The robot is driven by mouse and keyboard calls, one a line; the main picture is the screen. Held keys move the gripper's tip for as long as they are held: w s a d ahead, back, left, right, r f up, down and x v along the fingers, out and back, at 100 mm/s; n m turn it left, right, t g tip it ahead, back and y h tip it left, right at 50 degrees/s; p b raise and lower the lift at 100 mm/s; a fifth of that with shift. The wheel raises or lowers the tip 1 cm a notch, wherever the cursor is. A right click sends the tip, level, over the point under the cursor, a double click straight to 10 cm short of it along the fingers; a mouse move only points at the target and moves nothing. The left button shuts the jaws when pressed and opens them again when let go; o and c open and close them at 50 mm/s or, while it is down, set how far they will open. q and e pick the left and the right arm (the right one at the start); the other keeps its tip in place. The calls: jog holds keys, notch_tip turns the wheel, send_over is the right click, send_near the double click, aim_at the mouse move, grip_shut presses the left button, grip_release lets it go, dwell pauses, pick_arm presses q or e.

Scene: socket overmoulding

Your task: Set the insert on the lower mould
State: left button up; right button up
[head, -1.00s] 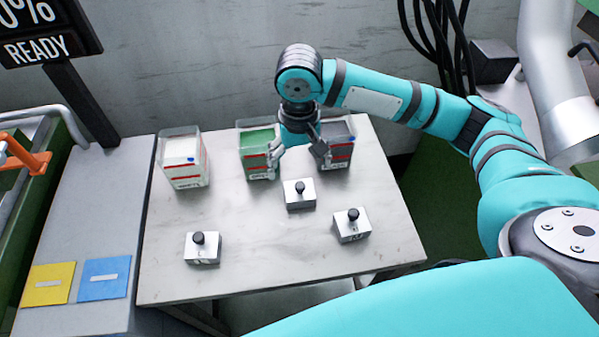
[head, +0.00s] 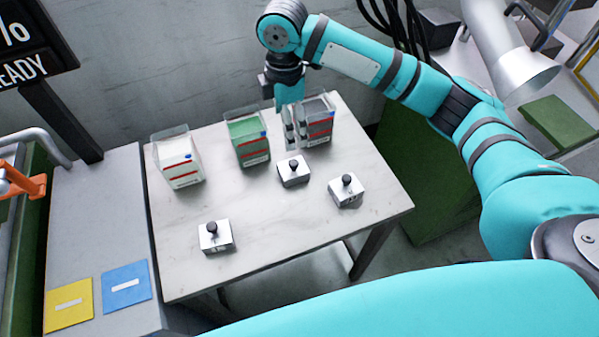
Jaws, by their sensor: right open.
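Three metal blocks with black knobs, which look like the inserts, stand on the pale table: one in the middle (head: 293,171), one at the right (head: 346,190) and one at the front left (head: 215,237). My right gripper (head: 293,143) is open and points down just behind the middle block, between the green-filled and grey-filled bins. I see nothing between its fingers, which show nearly edge-on. I cannot make out a lower mould in this view. My left gripper is not in view.
A white-filled bin (head: 178,162), a green-filled bin (head: 249,142) and a grey-filled bin (head: 320,124) line the table's (head: 280,240) back. Yellow (head: 69,306) and blue (head: 126,287) squares lie on the grey bench at left. The table's front middle is clear.

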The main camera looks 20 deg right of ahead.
send_near(293, 168)
jog(key=shift+w+f, duration=0.85)
notch_tip(293, 168, down, 6)
jog(key=shift+a+r, duration=0.1)
jog(key=shift+r, duration=0.15)
jog(key=shift+d+f+p, duration=0.2)
jog(key=shift+f, duration=1.25)
jog(key=shift+d+f+p, duration=0.15)
jog(key=shift+f+p, duration=0.05)
jog(key=shift+f, duration=1.25)
jog(key=c, duration=1.7)
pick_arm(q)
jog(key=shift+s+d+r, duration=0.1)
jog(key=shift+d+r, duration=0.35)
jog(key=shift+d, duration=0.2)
pick_arm(e)
jog(key=shift+r, duration=0.1)
grip_shut()
